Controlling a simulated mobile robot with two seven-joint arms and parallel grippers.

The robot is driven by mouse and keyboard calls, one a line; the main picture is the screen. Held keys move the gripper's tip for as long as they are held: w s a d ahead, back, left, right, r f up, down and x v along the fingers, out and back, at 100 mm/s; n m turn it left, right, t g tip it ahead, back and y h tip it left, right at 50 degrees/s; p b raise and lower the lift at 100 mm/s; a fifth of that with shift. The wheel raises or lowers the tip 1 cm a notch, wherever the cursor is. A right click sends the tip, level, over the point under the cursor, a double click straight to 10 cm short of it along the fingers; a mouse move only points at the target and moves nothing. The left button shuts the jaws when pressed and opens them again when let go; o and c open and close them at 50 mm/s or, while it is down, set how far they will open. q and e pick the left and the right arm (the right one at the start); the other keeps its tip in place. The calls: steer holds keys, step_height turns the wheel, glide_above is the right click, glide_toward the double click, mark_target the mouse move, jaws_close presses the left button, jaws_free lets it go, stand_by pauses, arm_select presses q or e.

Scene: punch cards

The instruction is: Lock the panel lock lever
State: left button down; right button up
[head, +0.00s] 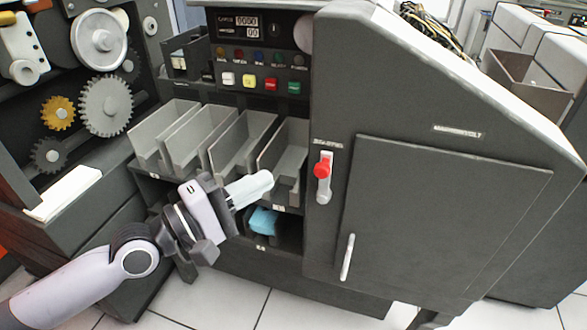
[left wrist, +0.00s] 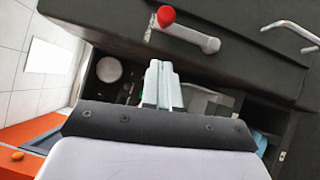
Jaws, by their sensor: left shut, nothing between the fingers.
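The panel lock lever (head: 323,190) is a white lever with a red knob (head: 321,170), mounted upright on the dark machine front, left of the panel door (head: 440,220). In the left wrist view the lever (left wrist: 190,37) and its red knob (left wrist: 166,16) lie beyond the fingertips, near the top. My left gripper (head: 268,181) is shut and empty, left of the lever and apart from it, in front of the grey card bins. Its pale fingers (left wrist: 160,75) point toward the machine front in the left wrist view. My right gripper is out of view.
Several grey card bins (head: 240,145) stand left of the lever. A blue object (head: 263,221) sits in the dark opening under them. A white door handle (head: 347,258) stands out to the lower right of the lever. White floor tiles (head: 235,306) lie clear in front.

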mark_target(323, 184)
arm_select(q)
steer(key=d+p, duration=0.2)
steer(key=d, duration=0.4)
steer(key=shift+w+r+p, duration=0.3)
steer(key=shift+w+r, duration=0.1)
